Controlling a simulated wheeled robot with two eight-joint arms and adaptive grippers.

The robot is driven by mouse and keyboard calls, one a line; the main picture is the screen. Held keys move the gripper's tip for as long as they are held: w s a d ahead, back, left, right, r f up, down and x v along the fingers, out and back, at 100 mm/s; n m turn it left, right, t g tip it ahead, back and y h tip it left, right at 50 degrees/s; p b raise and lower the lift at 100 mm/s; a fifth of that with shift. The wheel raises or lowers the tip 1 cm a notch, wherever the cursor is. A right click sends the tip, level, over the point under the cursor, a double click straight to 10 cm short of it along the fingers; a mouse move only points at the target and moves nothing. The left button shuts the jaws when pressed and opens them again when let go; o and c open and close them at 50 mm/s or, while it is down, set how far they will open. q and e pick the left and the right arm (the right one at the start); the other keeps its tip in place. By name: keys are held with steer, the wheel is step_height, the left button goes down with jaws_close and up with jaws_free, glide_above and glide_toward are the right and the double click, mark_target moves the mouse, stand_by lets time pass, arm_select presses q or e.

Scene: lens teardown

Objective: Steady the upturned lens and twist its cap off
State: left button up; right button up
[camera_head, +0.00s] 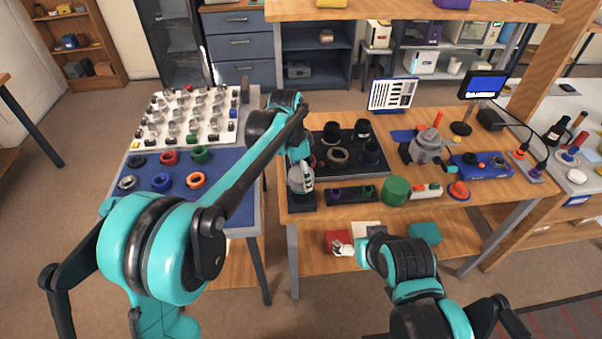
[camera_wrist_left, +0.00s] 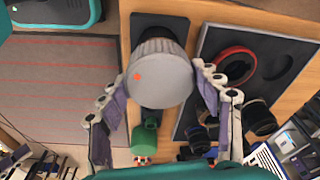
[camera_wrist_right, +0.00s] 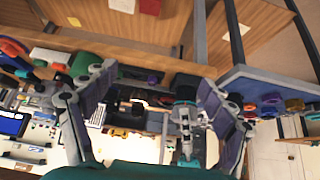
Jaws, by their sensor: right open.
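The upturned lens (camera_head: 300,180) stands on a black base (camera_head: 302,203) at the front left corner of the wooden table. In the left wrist view I look down on its round grey cap (camera_wrist_left: 160,80), which has ribbed sides and a red dot. My left gripper (camera_wrist_left: 159,72) has one finger on each side of it, seemingly in contact. My left gripper (camera_head: 303,170) partly hides the lens in the head view.
A blue-matted table (camera_head: 228,165) with coloured rings is on the left. A lower shelf holds boxes (camera_head: 425,232).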

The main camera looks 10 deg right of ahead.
arm_select(q)
steer(key=c, duration=0.3)
arm_select(e)
steer(key=shift+c, duration=0.7)
steer(key=n+t+h, duration=0.4)
steer(key=n+h, duration=0.1)
steer(key=n, duration=2.3)
glide_toward(297, 193)
steer(key=w+d+f, duration=0.2)
steer(key=w, duration=0.1)
steer(key=shift+w+d+f, duration=0.15)
steer(key=shift+d+f, duration=0.25)
steer(key=n, duration=0.1)
steer(key=a+n, duration=0.1)
steer(key=shift+w+f+n+t+h, duration=0.15)
steer(key=shift+w+n+t+h, duration=0.15)
steer(key=shift+w+t+h, duration=0.1)
steer(key=x, duration=1.2)
